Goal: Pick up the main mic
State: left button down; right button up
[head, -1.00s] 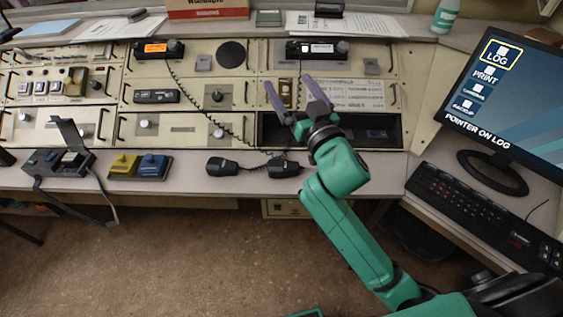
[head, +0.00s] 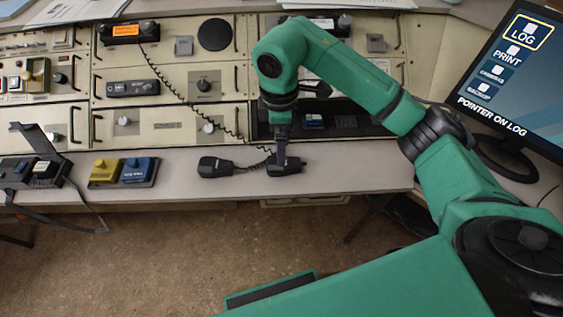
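Two black hand mics lie on the desk ledge below the console. The left mic (head: 215,167) lies free. The right mic (head: 291,169) lies just to its right, partly covered by my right gripper (head: 281,163). I cannot read which one is the main mic. My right gripper points down, its purple fingers at the right mic. They are seen nearly edge-on, so I cannot tell whether they are open or shut, or touching it. A coiled cord (head: 190,105) runs from the orange-display radio (head: 125,32) down towards the mics. My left gripper is out of view.
A yellow and blue switch pair (head: 138,170) and a dark grey device with a raised flap (head: 35,170) stand on the ledge at left. An open dark recess (head: 370,123) lies behind my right gripper. A monitor (head: 510,80) stands at right. The ledge right of the mics is clear.

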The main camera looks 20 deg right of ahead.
jog(key=f, duration=0.3)
jog(key=f+p, duration=0.1)
jog(key=f, duration=0.5)
jog(key=shift+w+d+f, duration=0.25)
jog(key=shift+d+f, duration=0.1)
jog(key=c, duration=1.6)
